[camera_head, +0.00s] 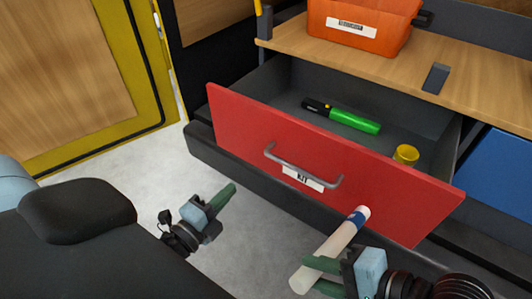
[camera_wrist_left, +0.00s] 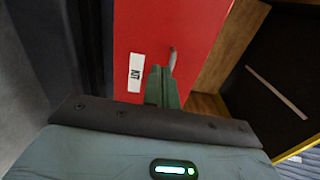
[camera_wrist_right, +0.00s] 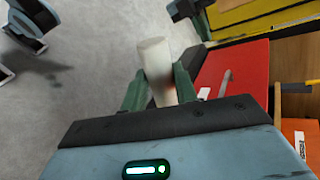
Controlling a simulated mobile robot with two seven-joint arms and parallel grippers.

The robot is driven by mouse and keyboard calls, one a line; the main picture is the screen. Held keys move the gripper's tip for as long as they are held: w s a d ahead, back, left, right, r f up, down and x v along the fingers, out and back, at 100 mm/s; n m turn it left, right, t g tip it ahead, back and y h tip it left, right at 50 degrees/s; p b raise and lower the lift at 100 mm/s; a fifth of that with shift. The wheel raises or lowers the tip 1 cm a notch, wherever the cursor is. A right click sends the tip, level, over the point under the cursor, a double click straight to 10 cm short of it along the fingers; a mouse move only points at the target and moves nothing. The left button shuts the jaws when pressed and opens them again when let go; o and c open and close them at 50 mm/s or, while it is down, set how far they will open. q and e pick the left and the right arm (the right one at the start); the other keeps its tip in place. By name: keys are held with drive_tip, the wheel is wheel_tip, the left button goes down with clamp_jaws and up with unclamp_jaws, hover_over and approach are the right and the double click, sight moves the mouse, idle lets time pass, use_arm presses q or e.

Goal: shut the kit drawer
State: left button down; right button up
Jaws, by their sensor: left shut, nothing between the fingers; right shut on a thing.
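The kit drawer (camera_head: 322,169) has a red front and stands pulled out under a wooden worktop. Its metal handle (camera_head: 302,166) sits above a white label. A green and black flashlight (camera_head: 343,115) and a yellow round item (camera_head: 405,154) lie inside. My left gripper (camera_head: 229,192) is shut and empty, apart from the drawer front, to the left of and below the handle. It also shows in the left wrist view (camera_wrist_left: 163,84). My right gripper (camera_head: 318,273) is shut on a white tube (camera_head: 329,250) with a blue band, in front of the drawer's lower right. The right wrist view shows the tube (camera_wrist_right: 156,65) between the fingers.
An orange case (camera_head: 360,22) stands on the wooden worktop (camera_head: 300,46) above the drawer. A blue front (camera_head: 500,170) is at the right. A yellow-framed panel (camera_head: 75,75) is at the left. Grey floor (camera_head: 120,165) is clear in front.

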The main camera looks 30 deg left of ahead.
drive_tip(key=shift+r, duration=0.1)
